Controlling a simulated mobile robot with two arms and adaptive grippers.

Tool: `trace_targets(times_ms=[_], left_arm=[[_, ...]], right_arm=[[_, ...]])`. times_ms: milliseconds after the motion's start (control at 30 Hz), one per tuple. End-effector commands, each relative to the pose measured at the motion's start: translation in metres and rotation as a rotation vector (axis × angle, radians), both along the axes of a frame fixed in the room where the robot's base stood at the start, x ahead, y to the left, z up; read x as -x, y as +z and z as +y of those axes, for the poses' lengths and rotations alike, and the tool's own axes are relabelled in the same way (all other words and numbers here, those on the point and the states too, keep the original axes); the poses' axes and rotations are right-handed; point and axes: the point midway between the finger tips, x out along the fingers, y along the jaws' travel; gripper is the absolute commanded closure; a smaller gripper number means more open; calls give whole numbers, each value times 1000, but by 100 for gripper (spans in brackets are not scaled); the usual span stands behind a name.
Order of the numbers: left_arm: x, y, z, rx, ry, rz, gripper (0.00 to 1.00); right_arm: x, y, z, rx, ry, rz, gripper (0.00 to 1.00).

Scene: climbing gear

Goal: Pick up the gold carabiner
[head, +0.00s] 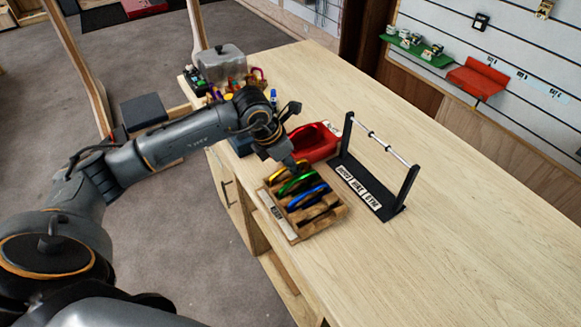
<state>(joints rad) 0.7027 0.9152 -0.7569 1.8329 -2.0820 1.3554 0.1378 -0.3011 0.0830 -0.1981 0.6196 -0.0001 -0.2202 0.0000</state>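The gold carabiner (281,175) stands in a wooden rack (294,233) on the table. A green carabiner (297,184) and a blue carabiner (308,197) stand in the same rack, nearer to me. My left gripper (293,164) points down right at the gold carabiner, at the rack's far end. The gripper and wrist hide part of the gold carabiner. I cannot tell whether the fingers are open or closed, or touch it. My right gripper is not in view.
A red tray (314,141) sits just behind the rack. A black stand with a silver bar (377,141) and labels is to its right. A clear-covered box (221,65) and small coloured items are at the far left. The table's right part is clear.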

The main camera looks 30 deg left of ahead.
Motion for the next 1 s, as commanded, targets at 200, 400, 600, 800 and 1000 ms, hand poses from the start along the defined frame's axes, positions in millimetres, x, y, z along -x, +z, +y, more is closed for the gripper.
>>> trace_targets(times_ms=[200,400,600,800,1000], left_arm=[[0,-1,0,0,-1,0,86],[0,0,0,0,-1,0,100],[0,0,0,0,-1,0,100],[-1,6,0,0,-1,-3,100],[-1,30,0,0,-2,-7,100]], right_arm=[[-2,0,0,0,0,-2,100],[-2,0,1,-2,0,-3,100],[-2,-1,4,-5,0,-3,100],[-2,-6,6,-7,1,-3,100],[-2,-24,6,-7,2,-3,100]])
